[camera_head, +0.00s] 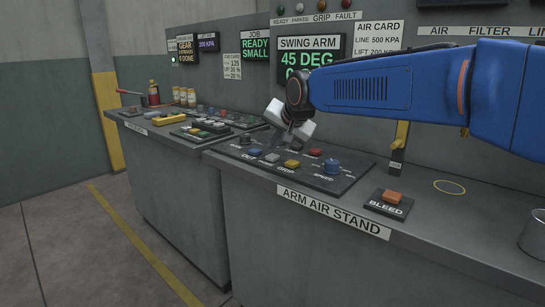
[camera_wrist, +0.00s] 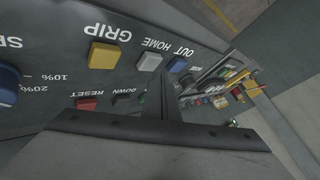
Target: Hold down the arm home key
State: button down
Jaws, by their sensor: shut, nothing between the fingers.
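The home key is the white key (camera_head: 271,157) in the front row of the arm panel (camera_head: 228,150), between a blue key (camera_head: 255,152) and a yellow key (camera_head: 291,163). The white key also shows in the wrist view (camera_wrist: 150,61), beside the upside-down words HOME and OUT. My gripper (camera_head: 287,138) is shut and empty over the back part of the panel, behind the white key in the head view. In the wrist view its dark fingers (camera_wrist: 164,80) end near the white and blue keys. I see no contact with the white key.
A red key (camera_head: 315,152) and a blue speed knob (camera_head: 332,165) stand on the same panel, right of my gripper. An orange bleed key (camera_head: 392,197) stands farther right. A second bench (camera_head: 165,135) with more keys is at left. The wall display (camera_head: 308,57) reads 45 DEG.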

jog(key=shift+f, duration=0.2)
jog(key=shift+f, duration=0.25)
jog(key=shift+f, duration=0.45)
dwell(7.1)
